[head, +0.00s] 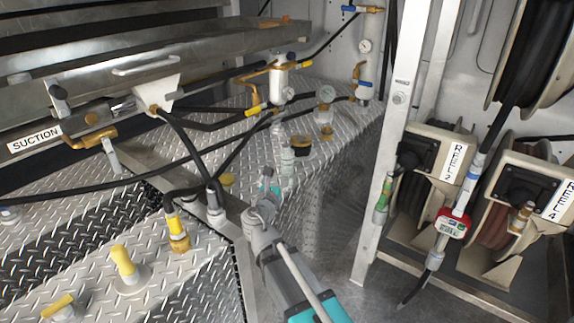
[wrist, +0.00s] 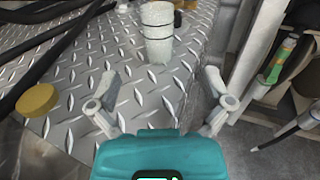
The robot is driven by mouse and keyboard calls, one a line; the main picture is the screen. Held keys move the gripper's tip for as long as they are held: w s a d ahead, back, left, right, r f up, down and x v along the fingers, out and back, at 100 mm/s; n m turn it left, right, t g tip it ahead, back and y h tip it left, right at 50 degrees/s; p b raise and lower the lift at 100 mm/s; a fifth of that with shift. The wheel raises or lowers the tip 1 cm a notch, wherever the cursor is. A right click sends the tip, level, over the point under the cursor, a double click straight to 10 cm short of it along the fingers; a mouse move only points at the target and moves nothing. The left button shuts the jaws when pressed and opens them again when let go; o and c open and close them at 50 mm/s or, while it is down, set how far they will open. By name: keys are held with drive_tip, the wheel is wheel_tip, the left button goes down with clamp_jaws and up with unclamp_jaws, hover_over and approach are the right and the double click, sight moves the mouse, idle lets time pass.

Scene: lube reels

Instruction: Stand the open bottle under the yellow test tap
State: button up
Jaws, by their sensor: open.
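A clear, whitish bottle (head: 287,168) stands upright on the diamond-plate deck, near its right edge. My gripper (head: 266,188) is low, in front of the bottle. In the wrist view my gripper (wrist: 160,82) has its fingers spread wide with only deck plate between them, apart from the bottle. A yellow-handled tap (head: 256,107) sits below a white filter housing, behind and left of the bottle; I cannot tell for sure that it is the test tap.
A round yellow cap (head: 228,180) lies left of my gripper. A black and yellow fitting (head: 300,145) and a gauge (head: 326,94) stand behind the bottle. Black hoses (head: 195,150) cross the left side. A white post (head: 385,180) and hose reels (head: 432,165) stand right.

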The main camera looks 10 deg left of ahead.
sight(285, 158)
drive_tip(key=w, duration=0.7)
drive_tip(key=shift+w, duration=0.4)
drive_tip(key=shift+w, duration=0.1)
drive_tip(key=shift+w+a+r, duration=0.1)
drive_tip(key=shift+w, duration=1.15)
drive_tip(key=shift+w+a+r, duration=0.1)
drive_tip(key=shift+w, duration=1.15)
drive_tip(key=c, duration=1.1)
drive_tip(key=shift+r+p, duration=0.15)
drive_tip(key=shift+p, duration=0.25)
